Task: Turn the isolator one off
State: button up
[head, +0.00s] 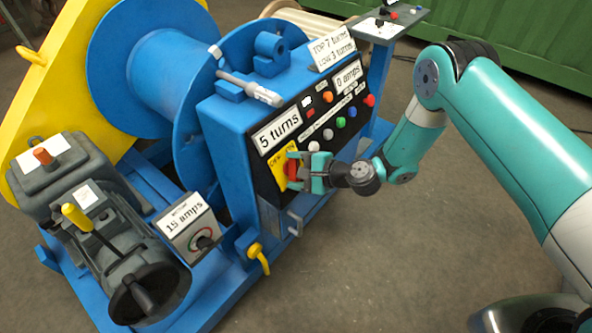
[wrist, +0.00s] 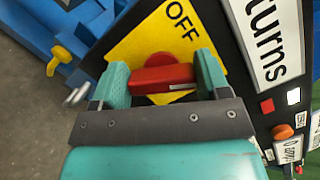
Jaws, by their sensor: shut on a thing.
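The isolator is a red rotary handle (wrist: 160,77) on a yellow plate (wrist: 140,48), low on the black panel of the blue cabinet. The word OFF is printed on the plate, above and right of the handle in the wrist view. The handle lies nearly level across that view. In the head view the handle (head: 292,172) looks upright, partly hidden by my gripper (head: 304,171). My gripper (wrist: 162,76) is shut on the handle, with one teal finger at each end of it.
The panel (head: 318,112) carries several coloured buttons and signs reading "5 turns" and "0 amps". A 15 amps box (head: 188,228) and a yellow-handled valve (head: 259,258) are at lower left. Floor at right is clear.

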jog(key=n, duration=0.3)
jog(key=shift+s+f+n+g+h+b, duration=0.15)
jog(key=shift+f+n+g+h+b, duration=0.15)
jog(key=shift+n+g+b, duration=0.1)
jog(key=n+b, duration=0.1)
jog(key=n, duration=0.2)
jog(key=shift+d+n+h, duration=0.1)
jog(key=shift+n+h, duration=0.2)
jog(key=n+b, duration=0.1)
jog(key=n, duration=0.2)
jog(key=shift+f+g+h, duration=0.2)
jog(key=shift+g+h, duration=0.1)
jog(key=shift+h, duration=0.1)
jog(key=shift+d+n+h+b, duration=0.15)
jog(key=shift+n+h+b, duration=0.35)
jog(key=shift+n, duration=1.2)
jog(key=o, duration=0.9)
jog(key=shift+o, duration=0.2)
jog(key=v, duration=1.7)
jog(key=shift+s+d, duration=0.2)
